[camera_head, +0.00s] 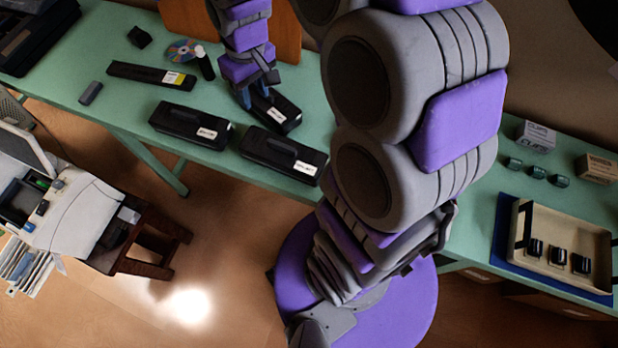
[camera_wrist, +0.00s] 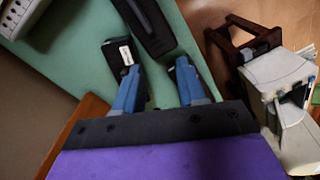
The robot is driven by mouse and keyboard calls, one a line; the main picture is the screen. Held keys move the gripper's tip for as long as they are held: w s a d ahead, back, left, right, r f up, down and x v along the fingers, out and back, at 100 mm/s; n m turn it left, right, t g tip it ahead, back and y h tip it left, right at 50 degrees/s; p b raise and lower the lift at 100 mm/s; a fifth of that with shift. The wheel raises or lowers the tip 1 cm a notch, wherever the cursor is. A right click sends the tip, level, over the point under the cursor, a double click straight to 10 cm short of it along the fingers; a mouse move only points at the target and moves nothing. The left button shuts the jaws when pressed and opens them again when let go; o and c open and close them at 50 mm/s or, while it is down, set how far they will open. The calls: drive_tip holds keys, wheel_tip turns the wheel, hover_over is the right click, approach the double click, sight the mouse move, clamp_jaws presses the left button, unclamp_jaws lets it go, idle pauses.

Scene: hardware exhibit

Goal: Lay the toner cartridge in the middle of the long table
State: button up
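Several black cartridge-like boxes with white labels lie on the long green table (camera_head: 110,108). One box (camera_head: 285,118) is beside and partly under my gripper (camera_head: 255,96); two more lie nearer the table's front edge, a left box (camera_head: 182,122) and a right box (camera_head: 277,152). A longer, flat black bar (camera_head: 140,73) with a pale label lies farther back. I cannot tell which is meant. In the wrist view my gripper (camera_wrist: 160,82) has its blue fingers apart, with bare table between them. A labelled box (camera_wrist: 112,54) is at the left finger, partly hidden by it; another black box (camera_wrist: 150,24) lies ahead.
A disc (camera_head: 182,50), a dark bottle (camera_head: 205,66) and a small grey block (camera_head: 91,93) are on the left part. At right are a beige tray (camera_head: 530,222) with small dark items, green jars (camera_head: 536,172) and boxes. A printer (camera_head: 85,215) stands on a stool in front.

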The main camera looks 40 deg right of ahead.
drive_tip(key=s+a+r+m+g, duration=0.1)
drive_tip(key=s, duration=1.1)
drive_tip(key=s+a+m, duration=0.1)
drive_tip(key=s+a, duration=0.1)
drive_tip(key=s, duration=1)
drive_tip(key=shift+s+r+g+h, duration=0.25)
drive_tip(key=shift+r+g+h, duration=0.05)
drive_tip(key=shift+r+g, duration=0.1)
drive_tip(key=shift+d, duration=0.1)
